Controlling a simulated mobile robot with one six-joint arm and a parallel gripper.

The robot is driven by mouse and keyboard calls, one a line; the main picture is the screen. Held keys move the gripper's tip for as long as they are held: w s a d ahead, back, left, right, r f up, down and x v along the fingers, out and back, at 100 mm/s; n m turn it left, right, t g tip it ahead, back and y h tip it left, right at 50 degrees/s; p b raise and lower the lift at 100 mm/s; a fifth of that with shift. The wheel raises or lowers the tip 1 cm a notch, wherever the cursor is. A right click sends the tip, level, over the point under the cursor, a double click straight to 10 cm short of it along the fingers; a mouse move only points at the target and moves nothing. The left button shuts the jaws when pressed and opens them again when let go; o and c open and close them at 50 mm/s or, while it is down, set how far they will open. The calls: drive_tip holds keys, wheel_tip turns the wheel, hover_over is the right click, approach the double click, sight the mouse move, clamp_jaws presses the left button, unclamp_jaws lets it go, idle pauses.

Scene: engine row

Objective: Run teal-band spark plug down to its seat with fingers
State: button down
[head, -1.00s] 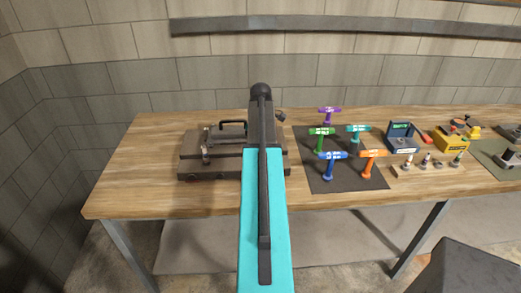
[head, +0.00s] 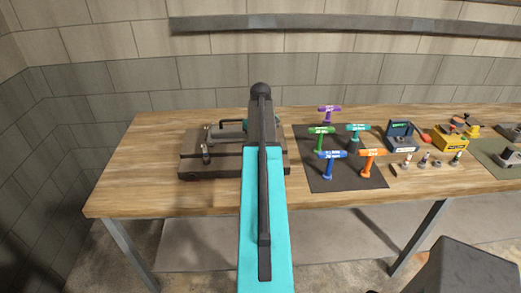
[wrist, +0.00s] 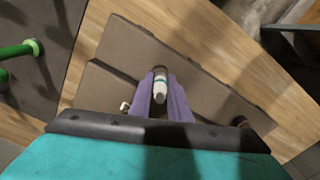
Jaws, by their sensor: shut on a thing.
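The spark plug (wrist: 160,97), white with a teal band, stands between the two purple-grey fingers of my gripper (wrist: 160,84) in the wrist view. The fingers are shut on it. Its lower end is hidden, so I cannot tell how deep it sits. Below it lies the dark brown-grey engine block (wrist: 115,75). In the head view the block (head: 190,172) is at the left of the bench, and my arm hides the gripper and the plug.
A black handle (head: 232,122) and a small upright fitting (head: 205,153) are on the block. To the right, several coloured T-handle tools stand on a dark mat (head: 312,178). Beyond are a blue-grey box (head: 402,140), several small plugs and a yellow box (head: 452,142). Bench front left is clear.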

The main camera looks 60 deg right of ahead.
drive_tip(key=shift+a, duration=0.1)
drive_tip(key=c, duration=1.6)
unclamp_jaws()
drive_tip(key=shift+r, duration=0.15)
drive_tip(key=shift+r+b, duration=2.3)
drive_tip(key=shift+r, duration=4.45)
